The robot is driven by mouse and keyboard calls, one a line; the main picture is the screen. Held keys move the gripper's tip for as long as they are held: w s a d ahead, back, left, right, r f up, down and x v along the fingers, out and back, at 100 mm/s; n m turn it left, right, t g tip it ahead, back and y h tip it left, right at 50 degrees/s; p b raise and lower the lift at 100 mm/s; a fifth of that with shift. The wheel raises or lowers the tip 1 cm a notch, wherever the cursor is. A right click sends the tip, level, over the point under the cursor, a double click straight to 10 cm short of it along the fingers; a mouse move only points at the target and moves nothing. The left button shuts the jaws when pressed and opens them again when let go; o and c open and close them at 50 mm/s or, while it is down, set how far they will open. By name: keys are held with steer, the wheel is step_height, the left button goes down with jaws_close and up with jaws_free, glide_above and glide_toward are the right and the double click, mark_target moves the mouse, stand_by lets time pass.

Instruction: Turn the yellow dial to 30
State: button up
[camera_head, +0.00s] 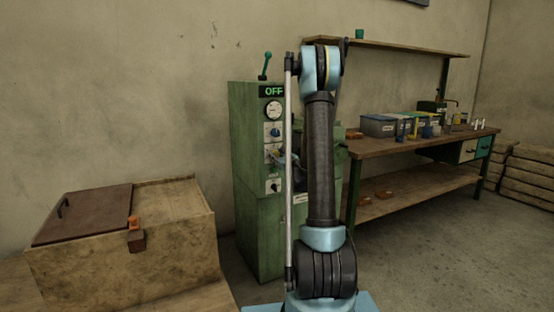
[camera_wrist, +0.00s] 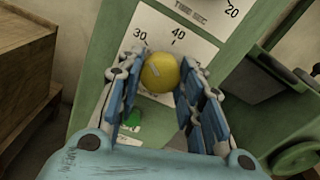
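The yellow dial (camera_wrist: 160,72) sits on a white scale plate in the wrist view, with the numbers 30 and 40 above it. A pale mark shows on its face, but I cannot read its exact setting. My gripper (camera_wrist: 161,70) has its blue-padded fingers on both sides of the dial, and the tips appear to touch it. In the head view the dial's plate is on the front of the green machine (camera_head: 245,150), where my gripper and arm largely hide the dial.
Above the dial's plate are a blue knob (camera_head: 275,132), a round gauge (camera_head: 273,111) and a display reading OFF (camera_head: 273,91). A green lever (camera_head: 266,66) stands on top. A wooden box (camera_head: 180,235) is at left; a workbench (camera_head: 420,145) with bins is at right.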

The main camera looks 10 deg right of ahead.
steer(key=shift+c, duration=1.2)
steer(key=shift+n, duration=0.4)
steer(key=o, duration=1.1)
steer(key=shift+c, duration=0.2)
steer(key=v, duration=1.2)
